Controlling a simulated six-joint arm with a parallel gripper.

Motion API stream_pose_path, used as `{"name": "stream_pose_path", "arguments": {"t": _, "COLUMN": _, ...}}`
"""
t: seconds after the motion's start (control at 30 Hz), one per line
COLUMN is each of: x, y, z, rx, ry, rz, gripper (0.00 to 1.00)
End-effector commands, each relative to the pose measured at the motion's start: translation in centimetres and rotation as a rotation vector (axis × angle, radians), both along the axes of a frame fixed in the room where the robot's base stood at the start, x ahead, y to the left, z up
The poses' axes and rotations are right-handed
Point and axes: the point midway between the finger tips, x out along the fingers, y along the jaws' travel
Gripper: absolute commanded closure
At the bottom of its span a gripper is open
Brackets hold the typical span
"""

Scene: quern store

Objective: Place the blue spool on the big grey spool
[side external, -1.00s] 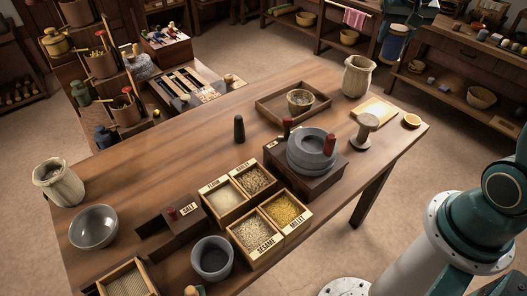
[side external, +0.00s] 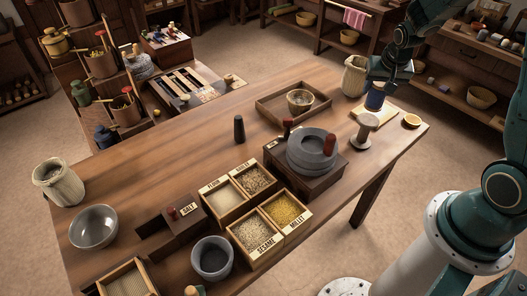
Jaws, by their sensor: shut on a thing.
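The blue spool (side external: 375,98) hangs upright in my gripper (side external: 377,83), which is shut on its upper part. The fingertips are small and partly hidden here. The big grey spool (side external: 366,130) stands upright on the table near its right end. The blue spool shows just above the grey spool's top flange in the picture, slightly to the right, with a small gap between them. From this one view I cannot tell whether it is straight over the grey spool or behind it.
A pale board (side external: 385,113) and a small yellow dish (side external: 411,121) lie nearby. A stone jar (side external: 354,75) stands close behind-left of my gripper. The quern (side external: 312,150) with its red handle is left of the grey spool, and a wooden tray (side external: 270,104) lies beyond.

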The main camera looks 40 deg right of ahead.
Motion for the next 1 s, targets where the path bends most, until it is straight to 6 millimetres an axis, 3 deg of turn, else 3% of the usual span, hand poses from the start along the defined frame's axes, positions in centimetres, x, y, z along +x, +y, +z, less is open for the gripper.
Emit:
{"name": "stream_pose_path", "arguments": {"t": 0.33, "x": 0.0, "y": 0.0, "z": -0.8, "rx": 0.001, "ry": 0.001, "rz": 0.000, "gripper": 0.75}}
{"name": "stream_pose_path", "arguments": {"t": 0.7, "x": 0.0, "y": 0.0, "z": -4.0, "rx": 0.001, "ry": 0.001, "rz": 0.000, "gripper": 0.75}}
{"name": "stream_pose_path", "arguments": {"t": 1.0, "x": 0.0, "y": 0.0, "z": -4.2, "rx": 0.000, "ry": 0.000, "rz": 0.000, "gripper": 0.75}}
